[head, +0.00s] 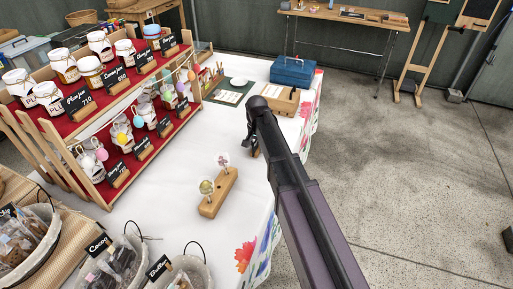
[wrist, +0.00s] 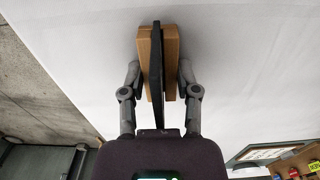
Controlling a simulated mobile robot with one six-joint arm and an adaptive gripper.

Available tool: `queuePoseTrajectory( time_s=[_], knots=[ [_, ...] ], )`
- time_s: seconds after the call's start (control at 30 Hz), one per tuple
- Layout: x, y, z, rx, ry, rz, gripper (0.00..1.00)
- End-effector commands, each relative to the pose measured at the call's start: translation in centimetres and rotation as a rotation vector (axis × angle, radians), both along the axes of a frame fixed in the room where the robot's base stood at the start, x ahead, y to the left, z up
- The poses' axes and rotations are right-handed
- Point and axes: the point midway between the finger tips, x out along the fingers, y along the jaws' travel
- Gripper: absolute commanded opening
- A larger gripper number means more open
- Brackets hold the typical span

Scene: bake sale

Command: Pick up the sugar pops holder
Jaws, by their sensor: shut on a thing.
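My gripper (wrist: 158,72) is shut on a small wooden holder (wrist: 172,48) with a thin black card standing along its middle. Its fingers press on the two long sides of the wood. No lettering on the card is visible. In the head view my gripper (head: 252,143) is over the white table, and only a bit of the held wood shows at its tip. I cannot tell whether the holder touches the cloth. A separate wooden block (head: 212,203) with two clear-wrapped pops (head: 207,187) stands nearer on the table, apart from my gripper.
The white-clothed table (head: 180,205) has clear room around my gripper. A tiered jar rack (head: 108,192) with black signs stands left. Baskets (head: 195,268) of bagged goods are in front. A wooden box (head: 283,98) and blue case (head: 292,71) stand at the back.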

Motion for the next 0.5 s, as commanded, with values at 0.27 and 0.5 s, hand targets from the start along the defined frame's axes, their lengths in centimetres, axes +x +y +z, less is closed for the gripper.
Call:
queuePoseTrajectory(
  time_s=[0.27,0.5],
  knots=[
    [0.0,0.0,1.3,0.000,0.000,0.000,0.00],
    [0.0,0.0,2.7,0.000,0.000,0.000,0.00]
  ],
)
